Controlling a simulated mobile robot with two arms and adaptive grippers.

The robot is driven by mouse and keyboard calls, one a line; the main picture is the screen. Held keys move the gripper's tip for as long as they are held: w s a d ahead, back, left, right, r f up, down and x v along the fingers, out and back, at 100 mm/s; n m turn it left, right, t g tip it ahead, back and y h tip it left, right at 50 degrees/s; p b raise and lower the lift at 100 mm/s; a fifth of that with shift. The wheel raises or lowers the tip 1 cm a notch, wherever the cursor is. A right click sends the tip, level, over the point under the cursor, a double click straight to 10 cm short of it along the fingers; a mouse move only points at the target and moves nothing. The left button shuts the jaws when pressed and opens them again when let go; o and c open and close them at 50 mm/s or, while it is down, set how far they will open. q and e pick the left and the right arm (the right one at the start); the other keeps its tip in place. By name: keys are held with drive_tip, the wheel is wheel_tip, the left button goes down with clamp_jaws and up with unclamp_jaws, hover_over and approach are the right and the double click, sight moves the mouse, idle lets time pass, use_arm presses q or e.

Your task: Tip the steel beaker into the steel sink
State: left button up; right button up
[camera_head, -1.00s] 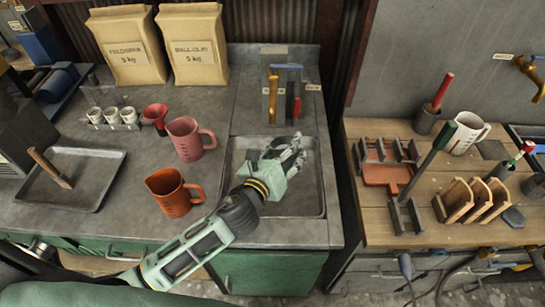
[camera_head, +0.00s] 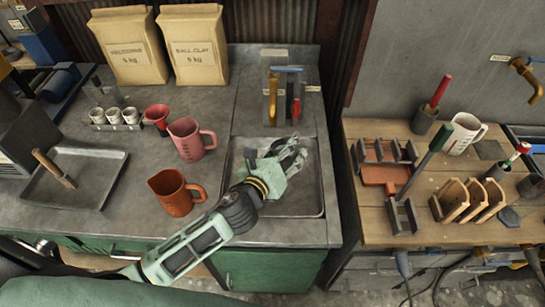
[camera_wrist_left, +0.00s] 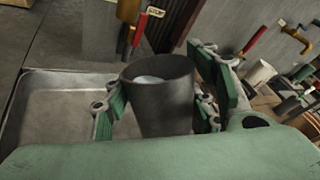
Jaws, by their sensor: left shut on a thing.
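My left gripper (camera_head: 287,153) is over the steel sink (camera_head: 310,200) at the right end of the grey counter. In the left wrist view, the steel beaker (camera_wrist_left: 160,105) stands between the green finger pads of the left gripper (camera_wrist_left: 160,110), which is shut on it. The beaker's dark rim faces up toward the camera and something pale shows inside. The sink (camera_wrist_left: 60,90) also shows left of the beaker there. In the head view the beaker is hidden behind the gripper. My right gripper is not in view.
An orange jug (camera_head: 174,192) and a pink jug (camera_head: 188,140) stand on the counter left of the sink. The tap with a red lever (camera_head: 295,110) is behind the sink. A wooden bench (camera_head: 350,210) with racks is to the right.

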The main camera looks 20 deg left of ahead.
use_arm(q)
drive_tip(key=shift+r, duration=0.1)
idle(0.3)
drive_tip(key=shift+n+p, duration=0.4)
drive_tip(key=shift+p, duration=0.4)
drive_tip(key=shift+n+g+p, duration=0.4)
drive_tip(key=shift+p, duration=0.45)
drive_tip(key=shift+h, duration=0.3)
